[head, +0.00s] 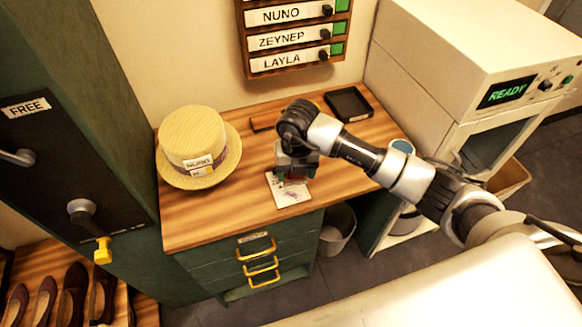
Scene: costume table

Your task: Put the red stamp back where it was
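My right gripper (297,175) reaches in from the right and points down over a white card (291,197) near the front of the wooden table (235,212). The card carries a small purple mark. The gripper covers the card's upper part. I cannot make out the red stamp; the space between the fingertips is dark and small, so I cannot tell whether they hold it. A black open tray (349,104) lies at the back right of the table. A low brown wooden piece (262,123) lies at the back, partly behind my arm. My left gripper is out of view.
A straw hat (196,140) tagged NUNO stands on the table's left. A name board (292,40) hangs above the back. A cream machine (480,60) reading READY stands right. Green drawers (240,262) are below, with a bin (338,228) beside them. The table's front left is clear.

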